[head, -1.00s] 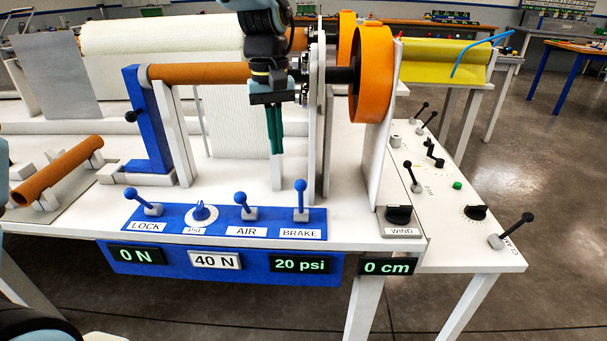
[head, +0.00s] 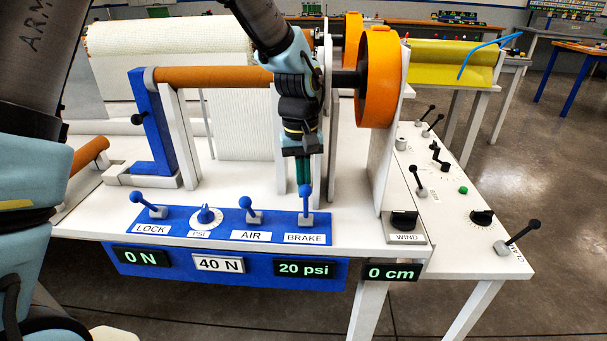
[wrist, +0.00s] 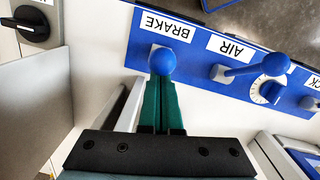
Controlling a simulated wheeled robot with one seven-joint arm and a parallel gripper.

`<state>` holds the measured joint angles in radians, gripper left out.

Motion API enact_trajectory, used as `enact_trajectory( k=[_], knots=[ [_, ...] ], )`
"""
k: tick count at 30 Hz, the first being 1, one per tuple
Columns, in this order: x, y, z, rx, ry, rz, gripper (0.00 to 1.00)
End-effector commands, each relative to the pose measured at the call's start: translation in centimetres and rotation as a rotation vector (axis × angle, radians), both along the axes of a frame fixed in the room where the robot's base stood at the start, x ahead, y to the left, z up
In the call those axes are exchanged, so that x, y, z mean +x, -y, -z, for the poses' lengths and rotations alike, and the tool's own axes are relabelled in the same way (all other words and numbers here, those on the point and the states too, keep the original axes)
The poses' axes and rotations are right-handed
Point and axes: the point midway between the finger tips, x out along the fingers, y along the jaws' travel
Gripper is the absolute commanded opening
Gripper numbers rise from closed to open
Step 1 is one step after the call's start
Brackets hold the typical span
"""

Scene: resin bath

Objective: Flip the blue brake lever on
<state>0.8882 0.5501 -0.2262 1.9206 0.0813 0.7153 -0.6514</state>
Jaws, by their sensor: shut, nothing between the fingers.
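The blue brake lever (head: 305,198) stands upright on the blue panel, above its BRAKE label (head: 305,238). My gripper (head: 304,180) points down just behind the lever, its green fingers together with nothing between them. In the wrist view the lever's round blue knob (wrist: 162,61) lies right at the fingertips of my gripper (wrist: 161,82) and covers part of them. I cannot tell whether the fingers touch the knob.
The AIR lever (head: 247,208), PSI knob (head: 206,215) and LOCK lever (head: 145,202) sit left on the same panel. The black WIND knob (head: 403,220) is to the right. A white upright plate (head: 384,165) and orange wheel (head: 377,75) stand behind right.

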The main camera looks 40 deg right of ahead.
Motion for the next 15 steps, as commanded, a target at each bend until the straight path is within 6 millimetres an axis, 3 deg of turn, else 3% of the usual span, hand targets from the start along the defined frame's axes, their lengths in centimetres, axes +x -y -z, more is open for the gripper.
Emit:
enact_trajectory(
  k=[15],
  knots=[
    [-0.72, -0.49, 0.49, -0.051, 0.066, 0.002, 0.00]
  ],
)
